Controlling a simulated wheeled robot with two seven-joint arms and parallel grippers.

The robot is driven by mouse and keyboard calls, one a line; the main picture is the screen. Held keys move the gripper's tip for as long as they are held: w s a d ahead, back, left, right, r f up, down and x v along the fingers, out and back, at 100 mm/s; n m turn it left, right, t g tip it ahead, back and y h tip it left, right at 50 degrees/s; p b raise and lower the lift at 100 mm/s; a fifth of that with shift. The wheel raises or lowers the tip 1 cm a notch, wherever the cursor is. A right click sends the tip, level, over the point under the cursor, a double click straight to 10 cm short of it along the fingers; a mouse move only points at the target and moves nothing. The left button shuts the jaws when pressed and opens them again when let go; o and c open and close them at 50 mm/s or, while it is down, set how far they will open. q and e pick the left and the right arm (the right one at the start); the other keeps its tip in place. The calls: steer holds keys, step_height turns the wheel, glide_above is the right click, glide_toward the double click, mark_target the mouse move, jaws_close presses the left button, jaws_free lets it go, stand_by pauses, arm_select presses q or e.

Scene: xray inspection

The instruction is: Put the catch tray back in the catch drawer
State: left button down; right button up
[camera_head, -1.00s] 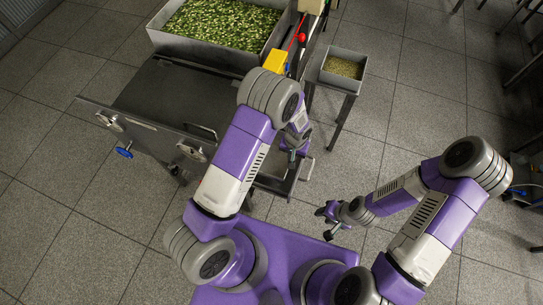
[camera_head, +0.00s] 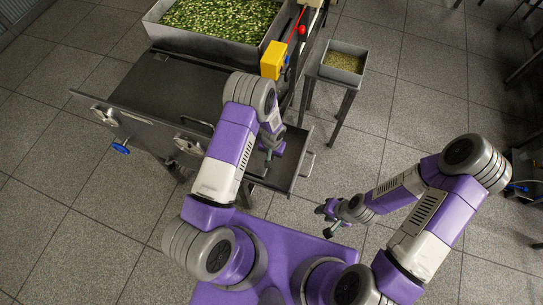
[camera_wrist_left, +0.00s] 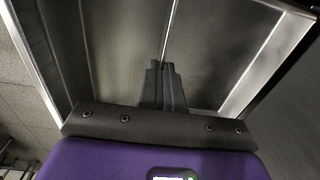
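The catch drawer (camera_head: 286,179) is pulled out at the lower right of the dark metal machine, its handle (camera_head: 307,164) on its right side. My left gripper (camera_head: 268,157) is over the drawer. In the left wrist view, its dark fingers (camera_wrist_left: 163,68) are close together above a grey metal interior with pale side walls (camera_wrist_left: 268,62). A thin bright line runs up to the fingertips; I cannot tell whether they pinch anything. A small metal tray (camera_head: 325,73) of pale grains rests on a stand to the right; I cannot tell whether it is the catch tray. My right gripper (camera_head: 326,220) is apart from everything, fingers spread.
A large bin (camera_head: 205,46) of green pieces sits on the machine. A yellow box (camera_head: 273,60) and a red-knobbed lever (camera_head: 301,30) are beside it. An open front panel (camera_head: 150,125) with a blue knob (camera_head: 121,149) juts out left.

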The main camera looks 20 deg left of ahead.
arm_select(q)
steer(key=shift+a+f, duration=0.1)
steer(key=shift+f, duration=0.5)
steer(key=shift+f+b, duration=0.2)
steer(key=shift+b, duration=0.2)
steer(key=c, duration=1.3)
jaws_free()
steer(key=shift+c, duration=0.2)
steer(key=shift+r, duration=0.1)
